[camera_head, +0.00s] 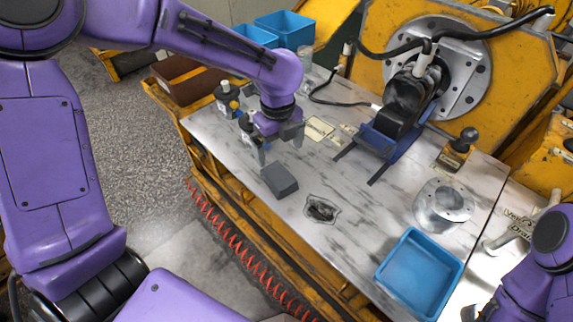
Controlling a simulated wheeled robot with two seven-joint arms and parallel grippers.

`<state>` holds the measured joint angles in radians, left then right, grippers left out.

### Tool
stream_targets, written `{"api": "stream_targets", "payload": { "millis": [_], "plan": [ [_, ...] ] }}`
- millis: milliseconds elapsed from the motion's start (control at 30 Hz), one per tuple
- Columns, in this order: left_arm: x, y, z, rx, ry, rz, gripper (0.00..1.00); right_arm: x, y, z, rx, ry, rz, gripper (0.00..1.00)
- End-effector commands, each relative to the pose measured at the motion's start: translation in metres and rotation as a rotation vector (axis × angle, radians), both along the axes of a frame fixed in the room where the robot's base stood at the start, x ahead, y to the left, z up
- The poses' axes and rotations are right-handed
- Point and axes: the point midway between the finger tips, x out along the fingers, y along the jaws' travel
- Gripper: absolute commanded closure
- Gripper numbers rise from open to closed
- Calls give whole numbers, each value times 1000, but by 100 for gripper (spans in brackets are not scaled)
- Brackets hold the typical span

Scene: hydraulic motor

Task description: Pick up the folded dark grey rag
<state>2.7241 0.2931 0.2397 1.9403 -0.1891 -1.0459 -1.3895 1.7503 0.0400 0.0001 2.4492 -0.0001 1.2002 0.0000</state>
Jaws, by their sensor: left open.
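The folded dark grey rag (280,181) lies as a small flat block near the front left edge of the marbled worktop (345,190). My left gripper (281,148) points down just behind the rag in the picture. Its fingers are apart, with nothing seen between them. The near left finger comes close to the rag's far end; I cannot tell whether they touch. Part of my right arm shows at the lower right, but its gripper is not visible.
A blue tray (420,274) and metal cylinder (443,206) stand farther right. A black motor on a blue stand (378,144) is behind.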

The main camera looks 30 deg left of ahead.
Motion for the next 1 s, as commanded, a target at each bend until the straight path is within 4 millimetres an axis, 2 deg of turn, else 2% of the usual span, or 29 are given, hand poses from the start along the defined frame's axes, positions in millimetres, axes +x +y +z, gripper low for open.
{"api": "stream_targets", "payload": {
  "millis": [200, 367, 600, 867, 967, 1000],
  "plan": [
    [-3, 4, -41, 0, 4, 9, 0, -1, 0, -8, 0, 2, -1, 100],
    [-3, 5, -59, 1, 4, 11, 0, -1, 0, -11, 0, 1, 0, 100],
    [-2, 5, -99, 2, 3, 9, 0, -1, 0, -17, 0, 1, 0, 100],
    [-1, 4, -104, 2, -1, 6, 0, -1, 0, -17, 0, 1, 0, 100],
    [-1, 4, -104, 2, -1, 6, 29, -1, 0, -17, 0, 1, 0, 100],
    [-1, 4, -104, 1, 0, 6, 42, -1, 0, -17, 0, 1, 0, 100]
  ]
}}
